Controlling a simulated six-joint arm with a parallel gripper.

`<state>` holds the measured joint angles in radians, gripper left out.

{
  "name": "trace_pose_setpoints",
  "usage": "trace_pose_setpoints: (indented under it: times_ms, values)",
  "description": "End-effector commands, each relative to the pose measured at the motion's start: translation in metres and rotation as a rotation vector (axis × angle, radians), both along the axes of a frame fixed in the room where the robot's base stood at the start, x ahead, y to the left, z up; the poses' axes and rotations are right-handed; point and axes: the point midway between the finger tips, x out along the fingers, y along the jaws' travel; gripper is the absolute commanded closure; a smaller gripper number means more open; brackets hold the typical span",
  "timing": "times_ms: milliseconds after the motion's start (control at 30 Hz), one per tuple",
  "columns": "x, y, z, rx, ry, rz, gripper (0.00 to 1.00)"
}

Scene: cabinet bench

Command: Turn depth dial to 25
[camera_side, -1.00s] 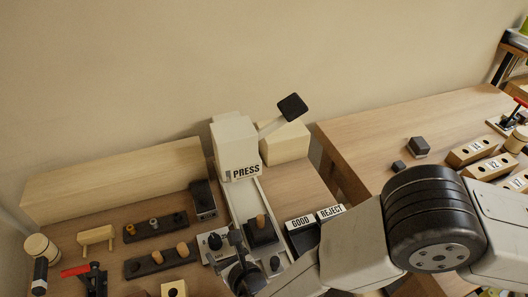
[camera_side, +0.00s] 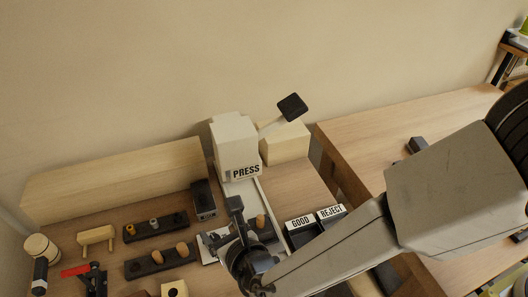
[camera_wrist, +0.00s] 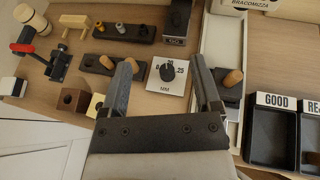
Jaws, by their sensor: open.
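The depth dial is a small black knob (camera_wrist: 168,72) on a white plate (camera_wrist: 160,88) marked MM, with a 25 at its upper right. Its pointer setting is too small to read. My gripper (camera_wrist: 165,66) is open and empty, with its two fingers to the left and right of the dial in the wrist view. I cannot tell its height above the plate. In the side view my gripper (camera_side: 224,222) covers most of the dial, and only an edge of the white plate (camera_side: 206,251) shows.
Right of the dial stands a black block with a wooden peg (camera_wrist: 232,80). GOOD and REJECT trays (camera_wrist: 272,132) lie further right. Peg racks (camera_side: 155,228) and a red-handled clamp (camera_wrist: 54,62) are to the left. The white PRESS (camera_side: 236,150) stands behind.

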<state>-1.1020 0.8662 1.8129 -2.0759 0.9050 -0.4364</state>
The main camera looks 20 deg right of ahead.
Motion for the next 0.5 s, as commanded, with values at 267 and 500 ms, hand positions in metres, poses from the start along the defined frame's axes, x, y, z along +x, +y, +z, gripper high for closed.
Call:
trace_pose_setpoints:
  times_ms: [267,500]
  values:
    - [0.000,0.000,0.041,0.003,-0.001,0.000,0.19]
    - [0.000,0.000,0.074,0.004,-0.001,0.000,0.19]
